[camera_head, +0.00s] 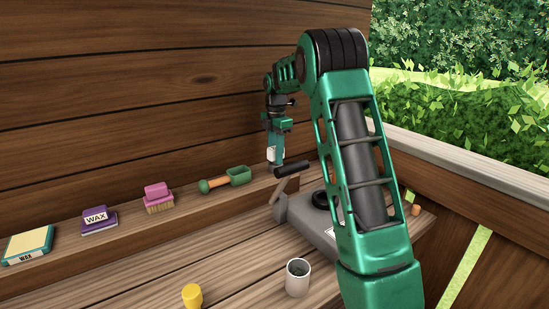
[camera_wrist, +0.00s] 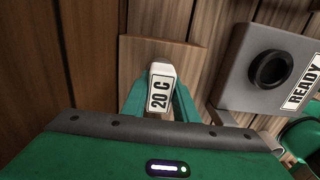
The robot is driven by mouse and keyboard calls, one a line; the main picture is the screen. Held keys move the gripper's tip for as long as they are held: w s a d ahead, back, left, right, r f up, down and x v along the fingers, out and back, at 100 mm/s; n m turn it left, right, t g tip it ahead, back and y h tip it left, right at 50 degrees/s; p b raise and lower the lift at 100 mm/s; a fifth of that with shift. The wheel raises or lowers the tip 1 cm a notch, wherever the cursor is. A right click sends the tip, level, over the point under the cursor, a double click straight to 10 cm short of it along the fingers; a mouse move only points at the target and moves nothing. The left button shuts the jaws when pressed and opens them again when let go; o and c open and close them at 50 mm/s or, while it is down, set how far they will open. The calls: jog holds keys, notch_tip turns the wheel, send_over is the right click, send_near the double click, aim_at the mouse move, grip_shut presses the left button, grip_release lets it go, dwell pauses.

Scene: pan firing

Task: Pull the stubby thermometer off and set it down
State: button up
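The stubby thermometer (camera_wrist: 161,88) is a short white block with a "20 C" label, seen in the wrist view between the two green fingers of my gripper (camera_wrist: 160,96). The fingers press against its sides, so my gripper is shut on it. In the head view my gripper (camera_head: 276,156) points down near the back wall, with the white thermometer (camera_head: 272,154) showing at its fingers. The grey device (camera_wrist: 236,75) with a black ring and a "READY" label lies to the right in the wrist view. My arm partly hides this device (camera_head: 300,226) in the head view.
On the back ledge are a wax box (camera_head: 27,245), a purple wax block (camera_head: 97,218), a pink brush (camera_head: 158,197) and a green scoop (camera_head: 228,179). A grey cup (camera_head: 298,278) and a yellow piece (camera_head: 192,296) stand in front. A black bar (camera_head: 292,169) is near my gripper.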

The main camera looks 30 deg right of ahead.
grip_shut()
jog(key=shift+w, duration=0.1)
jog(key=shift+r, duration=2.45)
jog(key=shift+r, duration=1.9)
